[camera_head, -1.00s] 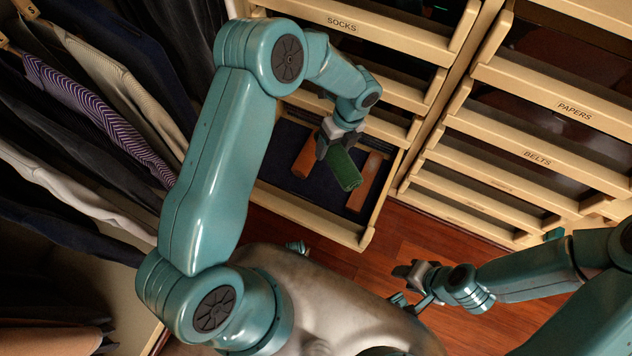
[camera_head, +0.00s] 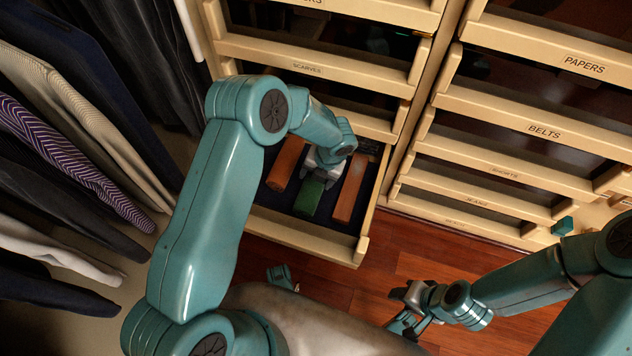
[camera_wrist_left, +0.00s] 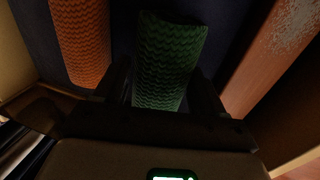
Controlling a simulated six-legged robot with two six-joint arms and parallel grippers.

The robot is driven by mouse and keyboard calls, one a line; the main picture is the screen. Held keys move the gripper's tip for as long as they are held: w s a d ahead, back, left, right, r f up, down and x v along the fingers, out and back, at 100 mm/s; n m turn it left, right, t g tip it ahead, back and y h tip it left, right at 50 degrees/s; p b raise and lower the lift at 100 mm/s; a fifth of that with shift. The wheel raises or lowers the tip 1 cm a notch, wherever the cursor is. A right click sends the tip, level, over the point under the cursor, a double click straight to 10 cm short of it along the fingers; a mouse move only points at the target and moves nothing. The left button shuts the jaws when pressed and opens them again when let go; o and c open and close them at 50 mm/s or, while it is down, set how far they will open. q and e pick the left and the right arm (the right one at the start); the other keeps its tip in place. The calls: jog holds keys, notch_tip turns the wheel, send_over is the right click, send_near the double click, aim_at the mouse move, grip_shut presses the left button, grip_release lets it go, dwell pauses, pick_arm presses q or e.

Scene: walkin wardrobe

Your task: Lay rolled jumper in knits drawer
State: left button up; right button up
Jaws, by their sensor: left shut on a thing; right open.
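The green rolled jumper (camera_head: 308,198) is inside the open drawer (camera_head: 303,238), between two orange rolls and roughly parallel to them. My left gripper (camera_head: 318,180) reaches down into the drawer and is shut on its far end. In the left wrist view the ribbed green roll (camera_wrist_left: 168,55) lies between the dark fingers (camera_wrist_left: 162,92). I cannot tell whether it touches the drawer floor. My right gripper (camera_head: 402,303) is open and empty, low over the wooden floor, away from the drawer.
One orange roll (camera_head: 285,164) lies left of the green one, another (camera_head: 349,189) right of it. The scarves drawer (camera_head: 306,71) is above. The belts drawer front (camera_head: 545,129) and others stand to the right. Hanging clothes (camera_head: 75,150) fill the left.

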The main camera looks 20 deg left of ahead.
pick_arm(q)
jog(key=shift+d+x, duration=0.25)
jog(key=shift+x, duration=0.75)
jog(key=shift+c, duration=0.6)
jog(key=shift+f, duration=0.1)
jog(key=shift+c, duration=0.5)
jog(key=o, duration=1.4)
jog(key=shift+s+f, duration=0.1)
jog(key=shift+o, duration=0.2)
jog(key=p+v, duration=0.4)
jog(key=v, duration=0.8)
